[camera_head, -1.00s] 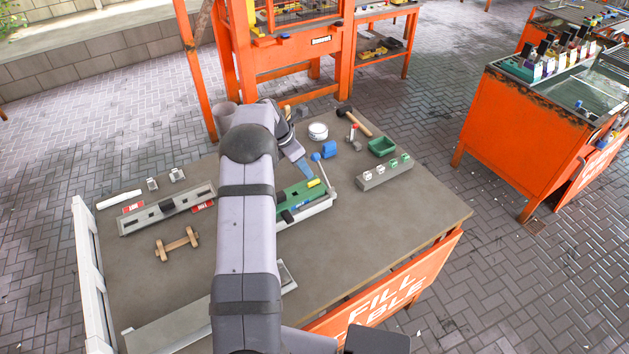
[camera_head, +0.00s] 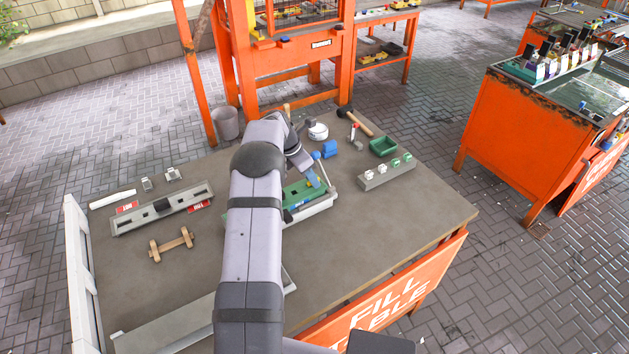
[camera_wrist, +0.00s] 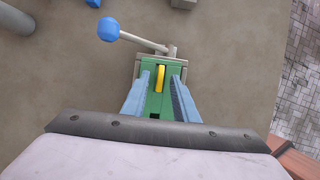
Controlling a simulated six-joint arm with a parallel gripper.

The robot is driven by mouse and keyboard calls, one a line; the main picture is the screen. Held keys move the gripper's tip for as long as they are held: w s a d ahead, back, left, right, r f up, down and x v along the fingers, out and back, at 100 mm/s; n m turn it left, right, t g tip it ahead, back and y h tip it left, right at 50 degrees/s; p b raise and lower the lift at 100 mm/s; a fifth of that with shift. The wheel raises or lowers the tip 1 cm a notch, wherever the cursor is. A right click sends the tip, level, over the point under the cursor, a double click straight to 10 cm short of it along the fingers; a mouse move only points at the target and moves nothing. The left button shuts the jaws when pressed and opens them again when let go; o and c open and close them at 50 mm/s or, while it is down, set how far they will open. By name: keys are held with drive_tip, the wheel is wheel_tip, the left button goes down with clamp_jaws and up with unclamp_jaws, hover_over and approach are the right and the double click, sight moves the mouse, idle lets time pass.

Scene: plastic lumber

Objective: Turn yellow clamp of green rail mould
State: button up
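The green rail mould (camera_head: 296,192) sits in a pale holder on the table, partly hidden behind my arm. In the wrist view the green mould (camera_wrist: 155,103) lies straight below my gripper. Its yellow clamp (camera_wrist: 160,77) is a short upright bar lying along the mould's length. My gripper (camera_wrist: 158,84) is open, with one blue finger on each side of the yellow clamp and a gap visible on both sides. I cannot tell the exact finger height.
The table's right side is clear.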

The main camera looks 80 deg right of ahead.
drive_tip(key=shift+c, duration=0.7)
clamp_jaws()
drive_tip(key=m+g+y, duration=0.1)
drive_tip(key=m, duration=0.3)
drive_tip(key=shift+m+y, duration=0.3)
